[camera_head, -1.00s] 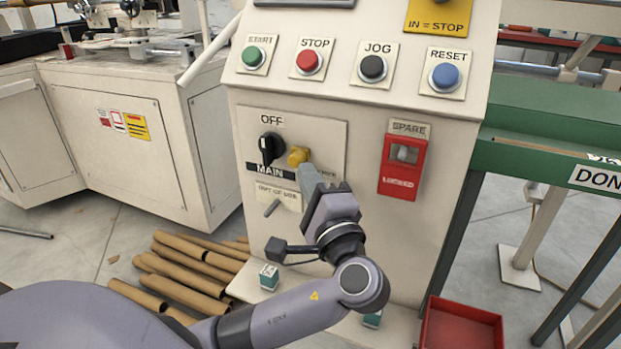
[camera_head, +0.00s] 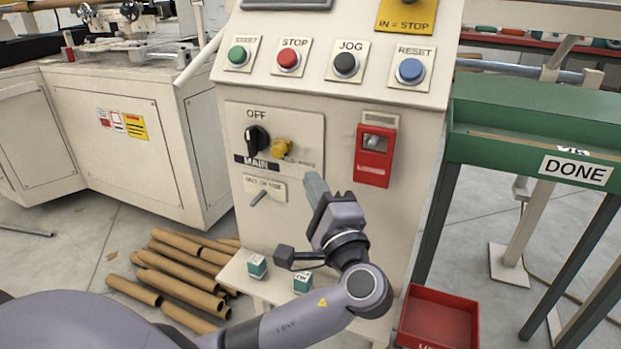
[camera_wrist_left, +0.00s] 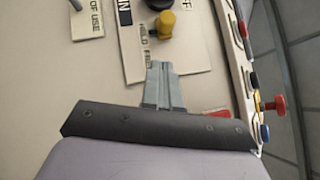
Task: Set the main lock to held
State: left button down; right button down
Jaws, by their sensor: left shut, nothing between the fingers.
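The control cabinet's main plate (camera_head: 300,122) carries a black rotary switch (camera_head: 257,139) under OFF, with MAIN below it. The main lock appears to be the yellow knob (camera_head: 282,147) just right of that switch; it also shows in the left wrist view (camera_wrist_left: 165,22). A small label lies beside the knob, partly readable in the wrist view; I cannot tell which setting the knob is at. My left gripper (camera_head: 314,182) is shut and empty, below and right of the knob, apart from it. Its fingertips show in the wrist view (camera_wrist_left: 160,68). My right gripper is not in view.
A red SPARE guard (camera_head: 374,155) sits right of the plate. A small lever (camera_head: 260,196) is below the switch. START, STOP, JOG and RESET buttons line the sloped panel (camera_head: 318,80). Cardboard tubes (camera_head: 180,270) lie on the floor at left; a red bin (camera_head: 440,318) stands at right.

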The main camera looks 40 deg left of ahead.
pick_arm(q)
jog(key=v, duration=0.7)
jog(key=shift+s+d+p, duration=0.3)
jog(key=shift+p, duration=0.15)
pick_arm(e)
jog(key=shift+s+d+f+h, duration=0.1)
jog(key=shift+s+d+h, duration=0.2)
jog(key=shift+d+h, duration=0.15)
pick_arm(q)
jog(key=shift+f, duration=0.1)
